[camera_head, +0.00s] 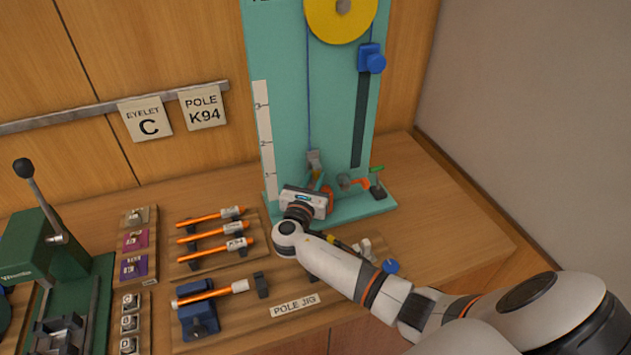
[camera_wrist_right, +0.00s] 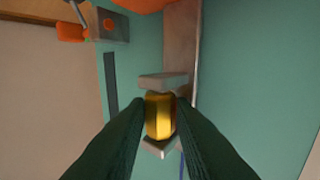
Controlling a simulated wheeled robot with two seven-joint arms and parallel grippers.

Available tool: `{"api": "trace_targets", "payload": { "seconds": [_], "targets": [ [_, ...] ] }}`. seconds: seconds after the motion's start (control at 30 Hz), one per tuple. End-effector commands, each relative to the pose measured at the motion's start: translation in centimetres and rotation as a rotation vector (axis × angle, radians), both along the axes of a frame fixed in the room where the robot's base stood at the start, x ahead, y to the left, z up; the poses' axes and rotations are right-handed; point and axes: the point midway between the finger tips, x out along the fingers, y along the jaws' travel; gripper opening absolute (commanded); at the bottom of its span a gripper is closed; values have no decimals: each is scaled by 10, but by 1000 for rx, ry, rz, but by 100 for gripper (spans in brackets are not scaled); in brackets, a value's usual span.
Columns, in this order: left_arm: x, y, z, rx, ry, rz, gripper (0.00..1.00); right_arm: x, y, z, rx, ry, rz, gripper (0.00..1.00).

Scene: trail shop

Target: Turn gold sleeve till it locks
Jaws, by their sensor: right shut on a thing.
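The gold sleeve (camera_wrist_right: 159,117) shows in the right wrist view, between two grey metal pieces (camera_wrist_right: 163,80). My right gripper (camera_wrist_right: 161,108) is shut on the gold sleeve, with one dark finger on each side of it. In the head view my right gripper is at the foot of the teal board (camera_head: 285,120), below the blue cord (camera_head: 308,95), and its wrist covers most of the spot. I cannot tell from these frames whether the sleeve is locked. My left gripper is not in view.
An orange clamp with a green tip (camera_head: 376,180) stands just right of my right gripper. Orange poles (camera_head: 207,228) lie on a wooden rack to the left, with a blue pole jig (camera_head: 200,318) in front. The bench (camera_head: 450,225) is clear at the right.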

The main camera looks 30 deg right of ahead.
Motion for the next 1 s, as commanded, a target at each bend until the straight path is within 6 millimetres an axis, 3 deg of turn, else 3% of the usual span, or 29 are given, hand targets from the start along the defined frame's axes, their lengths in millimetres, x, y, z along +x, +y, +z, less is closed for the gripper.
{"api": "trace_targets", "payload": {
  "seconds": [0.67,0.7,0.8,1.0],
  "targets": [
    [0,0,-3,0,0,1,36,1,1,0,-1,-1,-71,0],
    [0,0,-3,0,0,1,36,1,1,0,-1,-1,-71,26],
    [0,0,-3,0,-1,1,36,1,1,0,-1,-1,-71,43],
    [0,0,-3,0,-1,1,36,1,1,0,-1,-1,-70,43]
  ]
}}
